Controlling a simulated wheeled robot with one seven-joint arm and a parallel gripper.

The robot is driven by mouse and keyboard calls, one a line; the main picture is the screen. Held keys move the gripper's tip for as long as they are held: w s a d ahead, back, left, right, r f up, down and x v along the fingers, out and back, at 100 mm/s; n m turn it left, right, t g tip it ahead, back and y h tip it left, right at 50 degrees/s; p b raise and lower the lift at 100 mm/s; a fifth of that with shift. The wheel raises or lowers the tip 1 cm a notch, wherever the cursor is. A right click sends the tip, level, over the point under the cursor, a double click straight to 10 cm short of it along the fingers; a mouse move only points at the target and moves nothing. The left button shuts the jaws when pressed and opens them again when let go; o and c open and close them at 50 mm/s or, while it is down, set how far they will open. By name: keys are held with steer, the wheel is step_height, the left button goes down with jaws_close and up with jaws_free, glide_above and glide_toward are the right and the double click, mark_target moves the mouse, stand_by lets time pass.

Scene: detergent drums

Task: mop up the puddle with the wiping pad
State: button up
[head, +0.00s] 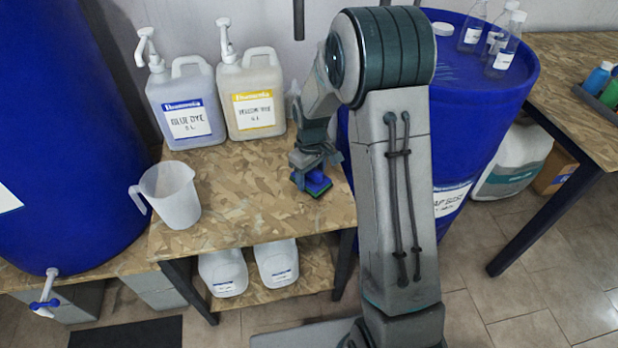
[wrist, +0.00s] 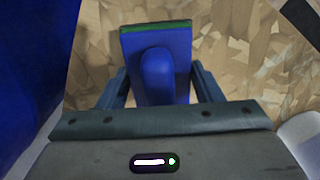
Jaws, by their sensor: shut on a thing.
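The wiping pad (head: 317,183) is blue with a green underside. It is at the right part of the small chipboard table (head: 235,220), low over or on the top; I cannot tell whether it touches. My gripper (head: 316,170) is shut on the pad's blue handle, which also shows between the fingers in the wrist view (wrist: 157,75). The green edge of the pad faces the top of the wrist view. I cannot make out the puddle in either view.
A clear jug (head: 172,196) stands at the table's left. Blue dye (head: 187,105) and yellow dye (head: 251,98) jugs with pumps stand at the back. Blue drums flank the table, one at left (head: 60,130), one at right (head: 480,110). The table's front middle is clear.

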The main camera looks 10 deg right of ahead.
step_height(320, 180, up, 4)
steer(key=shift+f+p, duration=0.1)
steer(key=shift+p, duration=0.9)
